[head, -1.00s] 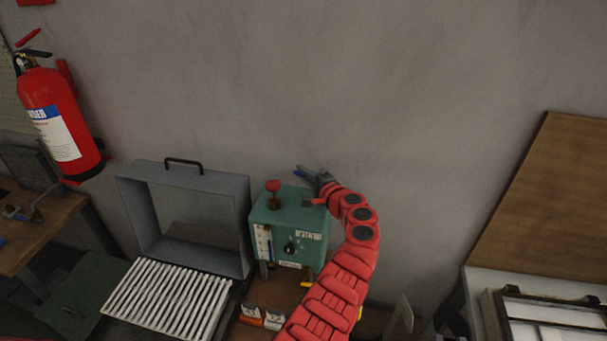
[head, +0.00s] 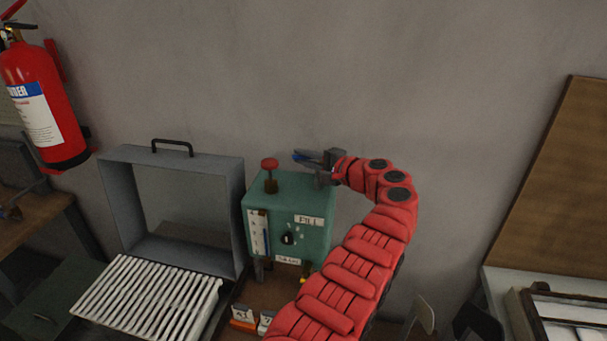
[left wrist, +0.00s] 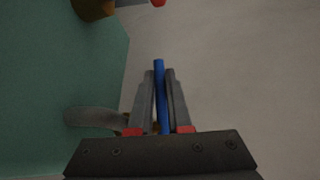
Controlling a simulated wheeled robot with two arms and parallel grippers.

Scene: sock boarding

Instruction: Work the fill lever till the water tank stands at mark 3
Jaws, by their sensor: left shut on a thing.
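The teal tank box (head: 288,205) stands on the bench against the wall. A red knob (head: 269,163) on a brass stem is on its top. A white gauge strip (head: 258,233) is on its front left; its water level is too small to read. A FILL label (head: 310,220) and a black dial (head: 288,239) are on the front. My left gripper (head: 318,159) is above the box's back right corner, shut on a blue lever handle (left wrist: 160,95), which shows between the fingers in the left wrist view. The lever's root is hidden. My right gripper is out of view.
A grey open frame (head: 170,210) with a black handle stands left of the box, with a white ribbed rack (head: 155,300) in front. Small numbered tags (head: 243,318) lie below the box. A fire extinguisher (head: 42,105) hangs at left. A brown board (head: 550,190) leans at right.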

